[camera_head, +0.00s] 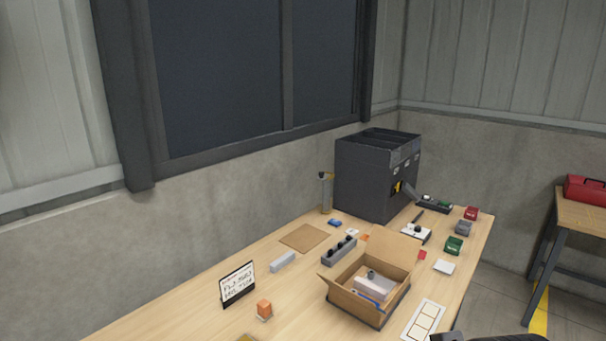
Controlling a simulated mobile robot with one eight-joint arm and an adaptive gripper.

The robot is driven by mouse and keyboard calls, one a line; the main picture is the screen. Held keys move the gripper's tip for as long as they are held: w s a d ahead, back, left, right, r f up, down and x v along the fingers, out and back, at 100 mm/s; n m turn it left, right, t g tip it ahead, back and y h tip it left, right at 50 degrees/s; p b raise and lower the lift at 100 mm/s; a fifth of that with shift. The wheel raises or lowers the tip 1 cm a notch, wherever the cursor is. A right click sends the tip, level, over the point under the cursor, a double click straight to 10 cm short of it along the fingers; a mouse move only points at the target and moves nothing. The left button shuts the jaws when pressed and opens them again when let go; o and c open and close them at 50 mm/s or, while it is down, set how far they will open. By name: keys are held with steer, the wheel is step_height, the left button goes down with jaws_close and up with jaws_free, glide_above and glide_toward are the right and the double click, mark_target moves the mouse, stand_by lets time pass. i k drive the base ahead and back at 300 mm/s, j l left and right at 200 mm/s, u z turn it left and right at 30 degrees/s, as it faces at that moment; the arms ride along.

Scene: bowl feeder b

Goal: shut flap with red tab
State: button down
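An open cardboard box (352,306) stands on the table right of the middle. Its back flap (396,247) stands up and leans back, and its left flap (327,285) sticks outward. A small red piece (422,255) shows at the right end of the back flap; I cannot tell whether it is a tab on the flap or a thing lying behind it. A pale block and a blue item lie in the box. Dark parts of my arm or gripper (490,337) show at the bottom edge, in front of the box; the fingers cannot be made out.
A tall dark bin unit (365,180) stands at the back. A grey holder (340,251) is close behind the box; a white card (424,319) lies to its right. Small red, grey and green items line the right edge.

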mark_target(400, 249)
steer(key=k+l+u, duration=0.1)
steer(key=l+u, duration=0.35)
steer(key=k+l+u, duration=0.1)
steer(key=l+u, duration=0.35)
